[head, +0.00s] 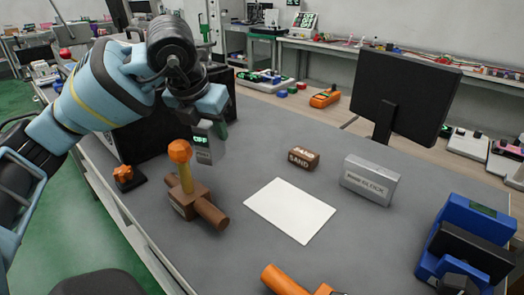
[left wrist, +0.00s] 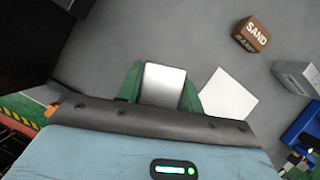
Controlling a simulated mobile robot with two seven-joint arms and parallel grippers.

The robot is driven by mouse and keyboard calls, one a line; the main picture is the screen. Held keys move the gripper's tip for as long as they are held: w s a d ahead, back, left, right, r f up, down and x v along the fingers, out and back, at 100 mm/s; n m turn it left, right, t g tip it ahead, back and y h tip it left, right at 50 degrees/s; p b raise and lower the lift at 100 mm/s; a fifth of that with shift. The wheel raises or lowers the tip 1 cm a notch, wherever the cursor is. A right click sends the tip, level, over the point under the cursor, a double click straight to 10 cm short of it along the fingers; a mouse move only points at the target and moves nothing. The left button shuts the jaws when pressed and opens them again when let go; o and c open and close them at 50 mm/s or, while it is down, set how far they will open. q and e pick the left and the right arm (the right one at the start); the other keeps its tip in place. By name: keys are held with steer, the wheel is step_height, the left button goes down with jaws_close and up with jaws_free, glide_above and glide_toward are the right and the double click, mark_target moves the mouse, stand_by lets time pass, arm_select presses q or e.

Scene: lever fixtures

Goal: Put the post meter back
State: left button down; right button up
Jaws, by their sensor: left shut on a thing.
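My left gripper (head: 211,124) is shut on a small grey meter (head: 203,151) with a green lit display, behind the lever fixture in the head view. In the left wrist view the meter (left wrist: 163,84) shows as a pale block between the green fingers (left wrist: 162,90). It looks held above the table, but the gap under it is hard to judge. The lever fixture is a brown block (head: 183,203) with a yellow lever (head: 186,178), an orange knob (head: 180,151) and a brown cylinder at its side. My right gripper is not in view.
A white sheet (head: 290,210) lies mid-table. A brown SAND block (head: 303,159) and a grey labelled block (head: 370,181) lie beyond it. A blue device (head: 466,240) stands at right, an orange object (head: 285,281) at front. A black box (head: 140,132) is behind my arm.

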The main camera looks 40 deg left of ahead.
arm_select(q)
steer(key=shift+w+d+f, duration=0.15)
steer(key=shift+w+f, duration=0.7)
steer(key=shift+w, duration=1.8)
steer(key=shift+w+d+f, duration=0.2)
steer(key=shift+w+f, duration=0.6)
steer(key=shift+w, duration=1.9)
steer(key=shift+w+d+f, duration=0.15)
steer(key=shift+w+f, duration=0.7)
steer(key=shift+w, duration=1.8)
steer(key=c, duration=0.9)
jaws_free()
steer(key=shift+f, duration=0.1)
steer(key=p+v, duration=0.1)
steer(key=v, duration=1.1)
steer(key=shift+d, duration=0.1)
